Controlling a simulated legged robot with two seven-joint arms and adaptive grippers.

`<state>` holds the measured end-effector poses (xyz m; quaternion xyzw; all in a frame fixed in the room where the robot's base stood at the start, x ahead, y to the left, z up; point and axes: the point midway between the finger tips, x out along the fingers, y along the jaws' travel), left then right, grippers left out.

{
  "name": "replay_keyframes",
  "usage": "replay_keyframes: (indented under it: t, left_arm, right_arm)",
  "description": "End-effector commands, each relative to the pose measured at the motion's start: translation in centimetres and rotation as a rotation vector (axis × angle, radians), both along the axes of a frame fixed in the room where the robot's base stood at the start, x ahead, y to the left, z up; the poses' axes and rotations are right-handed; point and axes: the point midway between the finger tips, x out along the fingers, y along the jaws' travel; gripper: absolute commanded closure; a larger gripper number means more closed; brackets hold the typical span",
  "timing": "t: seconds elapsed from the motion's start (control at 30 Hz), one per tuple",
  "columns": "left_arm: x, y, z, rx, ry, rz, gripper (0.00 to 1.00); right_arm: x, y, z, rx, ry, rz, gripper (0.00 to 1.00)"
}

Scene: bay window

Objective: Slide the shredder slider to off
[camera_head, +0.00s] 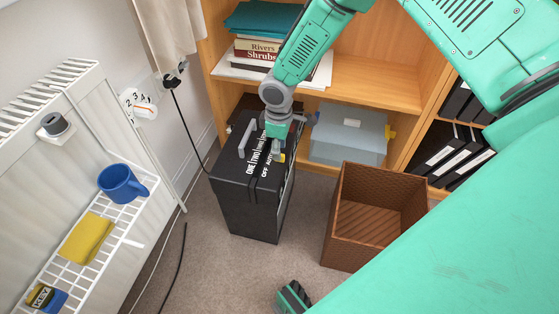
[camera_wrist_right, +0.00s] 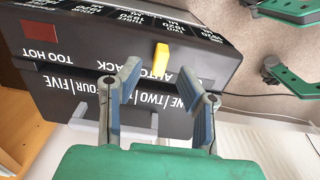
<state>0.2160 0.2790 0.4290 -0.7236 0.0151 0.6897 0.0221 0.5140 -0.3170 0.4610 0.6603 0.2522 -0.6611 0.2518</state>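The black shredder (camera_head: 262,205) stands on the carpet, its top printed with white lettering including "OFF" and "AUTO". Its slider is a small yellow tab, clear in the right wrist view (camera_wrist_right: 160,60) beside the word "AUTO"; only a bit of yellow shows in the head view (camera_head: 282,157). My right gripper (camera_head: 277,150) is over the shredder's top. In the right wrist view my right gripper (camera_wrist_right: 163,84) has its fingers apart with nothing between the tips, and the slider appears just beyond the gap. Contact cannot be told. My left gripper is not identifiable.
A brown woven bin (camera_head: 342,225) stands right of the shredder. Behind are a wooden shelf (camera_head: 370,88) with books and a grey box (camera_head: 348,135). At left, a white wire rack (camera_head: 105,232) holds a blue mug (camera_head: 120,184) and yellow sponge (camera_head: 86,238). Cords hang nearby.

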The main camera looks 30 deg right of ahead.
Motion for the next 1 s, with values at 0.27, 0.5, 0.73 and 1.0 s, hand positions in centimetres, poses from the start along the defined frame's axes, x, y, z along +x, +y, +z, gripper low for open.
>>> replay_keyframes:
  t: [0.27, 0.5, 0.73, 1.0]
  left_arm:
    - [0.0, 0.0, -1.5, 0.001, 0.000, 0.001, 0.60]
    - [0.0, 0.0, -1.5, 0.000, -0.001, 0.001, 0.60]
    - [0.0, 0.0, -1.5, 0.000, -0.001, 0.001, 0.60]
    - [0.0, 0.0, -0.4, 0.001, -0.001, 0.001, 0.60]
  right_arm:
    - [0.0, -0.2, -3.3, 0.006, 0.000, -0.002, 0.67]
    - [0.0, -0.2, -3.4, 0.004, 0.000, -0.001, 0.67]
    - [0.0, 0.0, -3.3, 0.001, 0.000, -0.001, 1.00]
    - [-0.7, 0.8, -3.1, 0.004, 0.002, 0.005, 1.00]
